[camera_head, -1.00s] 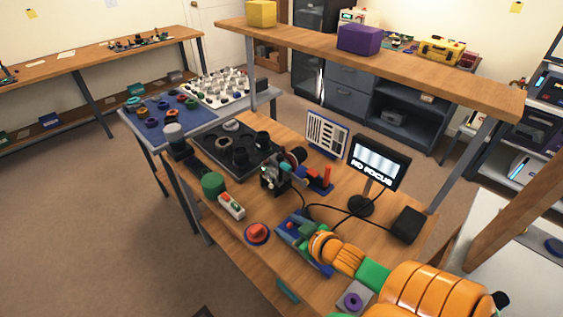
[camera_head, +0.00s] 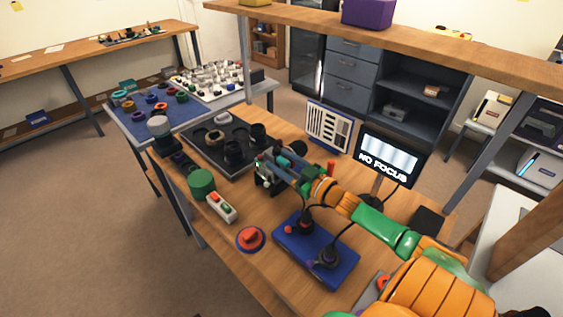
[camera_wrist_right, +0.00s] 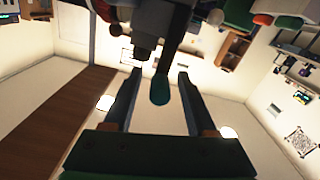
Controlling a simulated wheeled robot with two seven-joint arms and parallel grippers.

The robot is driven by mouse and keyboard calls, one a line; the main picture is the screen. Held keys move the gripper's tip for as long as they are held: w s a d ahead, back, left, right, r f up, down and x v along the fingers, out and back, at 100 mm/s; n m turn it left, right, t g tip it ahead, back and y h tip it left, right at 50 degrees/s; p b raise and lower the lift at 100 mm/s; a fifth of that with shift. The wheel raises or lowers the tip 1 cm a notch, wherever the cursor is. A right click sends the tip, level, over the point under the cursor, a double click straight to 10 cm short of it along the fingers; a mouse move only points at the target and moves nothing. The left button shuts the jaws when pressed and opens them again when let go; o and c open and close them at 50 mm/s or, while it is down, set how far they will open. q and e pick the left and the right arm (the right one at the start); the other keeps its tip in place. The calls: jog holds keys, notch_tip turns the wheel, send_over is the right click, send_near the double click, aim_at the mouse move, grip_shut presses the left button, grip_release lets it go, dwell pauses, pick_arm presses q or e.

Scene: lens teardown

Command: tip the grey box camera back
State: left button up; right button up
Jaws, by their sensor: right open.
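The grey box camera (camera_head: 264,172) stands on the wooden bench in the head view, partly hidden by my right gripper. My right gripper (camera_head: 279,168) reaches in from the lower right and is at the camera's right side. In the right wrist view my right gripper (camera_wrist_right: 160,74) is open, with a teal-tipped handle (camera_wrist_right: 160,90) between its fingers. I cannot tell whether either finger touches it. Dark parts, probably the camera, fill the top of that view. My left gripper is not in view.
A monitor (camera_head: 390,154) reading "NO FOCUS" stands to the right. A black tray (camera_head: 213,162) with round parts lies behind left. A blue base (camera_head: 338,270), a red button (camera_head: 250,239) and a green cylinder (camera_head: 201,184) stand in front. A shelf (camera_head: 430,34) spans above.

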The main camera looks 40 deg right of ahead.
jog(key=shift+w, duration=0.25)
jog(key=shift+s, duration=0.1)
jog(key=shift+r, duration=0.1)
jog(key=shift+c, duration=0.9)
grip_shut()
jog(key=shift+s, duration=0.1)
